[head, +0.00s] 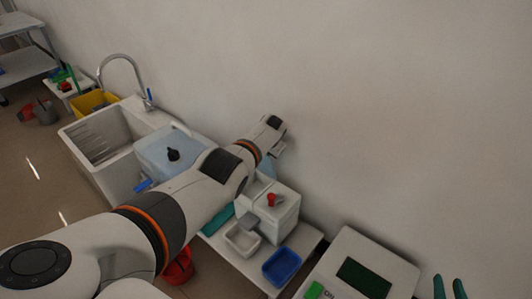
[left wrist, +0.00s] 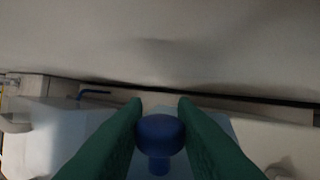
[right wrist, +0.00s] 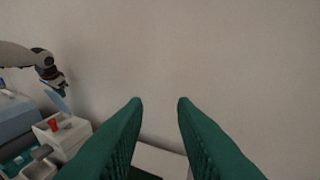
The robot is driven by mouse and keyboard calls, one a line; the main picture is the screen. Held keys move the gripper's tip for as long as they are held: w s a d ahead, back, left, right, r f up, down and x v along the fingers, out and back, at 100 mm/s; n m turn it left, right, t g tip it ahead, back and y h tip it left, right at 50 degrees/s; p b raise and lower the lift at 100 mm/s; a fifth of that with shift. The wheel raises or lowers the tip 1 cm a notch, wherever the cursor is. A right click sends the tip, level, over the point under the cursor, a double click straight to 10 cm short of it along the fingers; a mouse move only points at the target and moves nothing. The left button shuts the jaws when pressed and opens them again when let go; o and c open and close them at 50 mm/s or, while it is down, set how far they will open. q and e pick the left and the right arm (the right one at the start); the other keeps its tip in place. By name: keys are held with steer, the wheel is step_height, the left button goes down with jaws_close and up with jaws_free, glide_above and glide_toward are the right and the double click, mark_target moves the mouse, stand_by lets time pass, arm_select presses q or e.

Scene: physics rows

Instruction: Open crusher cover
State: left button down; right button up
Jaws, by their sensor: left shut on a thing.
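The crusher (head: 285,216) is a white box with a red knob on its front, standing on a white table by the wall. Its pale blue cover (right wrist: 57,101) is tilted up above the box in the right wrist view. My left gripper (left wrist: 160,108) is shut on the blue knob (left wrist: 160,133), with one green finger on each side. In the head view my left arm hides most of that gripper and part of the cover. My right gripper (right wrist: 160,102) is open and empty; its green fingertips (head: 450,287) show at the lower right of the head view.
A blue tray (head: 282,267) and a white tray (head: 242,239) stand in front of the crusher. A white device with a dark screen (head: 363,278) is to the right. A pale blue box (head: 165,152) and a sink (head: 98,136) are to the left. The wall is close behind.

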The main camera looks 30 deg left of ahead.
arm_select(q)
steer(key=shift+w+d+r+b, duration=0.1)
steer(key=shift+w+b, duration=0.2)
steer(key=shift+w, duration=0.2)
arm_select(e)
steer(key=shift+w+a+r+t, duration=0.1)
steer(key=shift+w+r+t, duration=0.2)
steer(key=shift+r+t, duration=0.3)
steer(key=shift+w+r+t, duration=0.3)
steer(key=shift+r+t, duration=0.1)
steer(key=shift+r, duration=0.3)
arm_select(q)
steer(key=c, duration=1.2)
jaws_free()
steer(key=shift+c, duration=0.2)
